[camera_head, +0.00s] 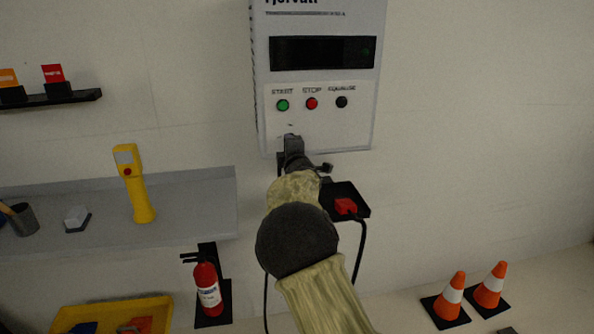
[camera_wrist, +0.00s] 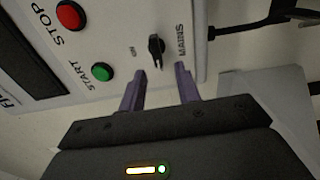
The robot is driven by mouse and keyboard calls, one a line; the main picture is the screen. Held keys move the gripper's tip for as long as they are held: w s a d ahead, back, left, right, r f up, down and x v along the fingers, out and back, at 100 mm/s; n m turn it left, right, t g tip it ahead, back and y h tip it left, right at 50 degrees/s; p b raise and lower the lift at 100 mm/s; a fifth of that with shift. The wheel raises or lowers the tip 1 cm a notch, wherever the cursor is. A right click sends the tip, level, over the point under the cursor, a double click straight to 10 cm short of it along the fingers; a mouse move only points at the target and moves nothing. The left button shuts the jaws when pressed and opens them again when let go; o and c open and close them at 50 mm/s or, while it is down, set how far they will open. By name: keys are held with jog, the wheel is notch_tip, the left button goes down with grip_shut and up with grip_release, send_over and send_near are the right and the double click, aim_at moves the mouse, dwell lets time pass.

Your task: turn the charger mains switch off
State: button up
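The charger (camera_head: 316,75) is a pale wall box with a dark display, and green, red and black buttons. Its mains switch (camera_wrist: 156,50) is a small black rotary knob near the box's lower edge, with "MAINS" and a smaller mark printed beside it in the wrist view. In the head view my gripper (camera_head: 291,140) covers the switch. In the wrist view my gripper (camera_wrist: 158,80) is open, its two purple-grey fingers apart with the knob just beyond and between their tips. It does not appear to grip the knob.
A black holder (camera_head: 358,208) with a red plug (camera_head: 345,206) and cable sits below the charger. A grey shelf (camera_head: 190,210) with a yellow handheld device (camera_head: 136,183) is at left. A fire extinguisher (camera_head: 207,288) hangs below, and orange cones (camera_head: 452,296) stand at right.

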jog(key=b+v, duration=0.2)
jog(key=v, duration=1.2)
jog(key=s+d+f+m+g+h, duration=0.2)
jog(key=s+d+f+m+g, duration=0.15)
jog(key=d+f+m, duration=0.35)
jog(key=s+d+f+m+g+h, duration=0.3)
jog(key=s+d+f+m, duration=0.2)
jog(key=d+f, duration=0.25)
jog(key=s+d+f+m+g, duration=0.2)
jog(key=s+f+m+g, duration=0.1)
jog(key=s, duration=0.5)
jog(key=s+d+f+m+g, duration=0.2)
jog(key=s+m+g, duration=0.1)
jog(key=s, duration=0.4)
jog(key=s+d+f+m+g, duration=0.2)
jog(key=s+f+m, duration=0.15)
jog(key=s, duration=0.45)
notch_tip(320, 180, up, 17)
jog(key=p, duration=1.6)
jog(key=shift+r+p, duration=0.15)
jog(key=shift+p, duration=0.15)
jog(key=shift+w, duration=0.15)
